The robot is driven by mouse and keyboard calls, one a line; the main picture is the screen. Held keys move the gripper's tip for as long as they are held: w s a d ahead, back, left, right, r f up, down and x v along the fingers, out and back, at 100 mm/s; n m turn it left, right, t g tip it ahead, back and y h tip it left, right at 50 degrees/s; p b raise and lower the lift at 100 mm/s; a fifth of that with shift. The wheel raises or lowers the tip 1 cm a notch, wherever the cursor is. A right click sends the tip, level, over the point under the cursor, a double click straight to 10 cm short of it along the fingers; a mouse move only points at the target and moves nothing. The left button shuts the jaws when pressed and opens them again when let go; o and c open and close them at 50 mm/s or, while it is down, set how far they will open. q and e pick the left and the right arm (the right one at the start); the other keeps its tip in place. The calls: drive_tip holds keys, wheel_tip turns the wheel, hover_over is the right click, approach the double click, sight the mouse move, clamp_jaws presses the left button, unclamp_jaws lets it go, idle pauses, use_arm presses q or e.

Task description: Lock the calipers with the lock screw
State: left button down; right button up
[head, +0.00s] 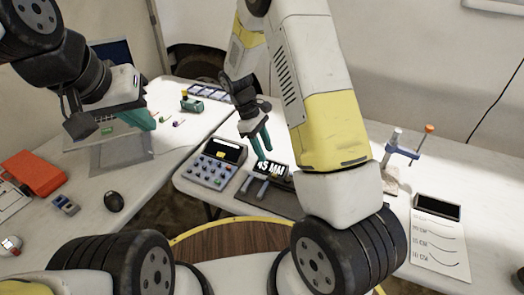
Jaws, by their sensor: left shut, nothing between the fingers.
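The calipers (259,189) lie on a dark mat on the white table in the middle of the view, just below a dark display reading "45 MM" (272,170). My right gripper (263,148) points down with teal fingers just above and behind the display. The gap between its fingers is too small to judge. My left gripper (148,122) is shut and empty, far to the left above the other table. The lock screw is too small to make out. My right arm hides the right part of the mat.
A grey button box (213,165) stands left of the calipers. A blue clamp-like stand (404,152) and a sheet with marked lines (440,240) are at the right. A black mouse (114,201) and an orange-red case (34,172) lie on the left table.

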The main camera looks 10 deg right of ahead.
sight(274, 174)
drive_tip(key=x, duration=0.8)
drive_tip(key=shift+f, duration=0.3)
drive_tip(key=shift+c, duration=0.2)
clamp_jaws()
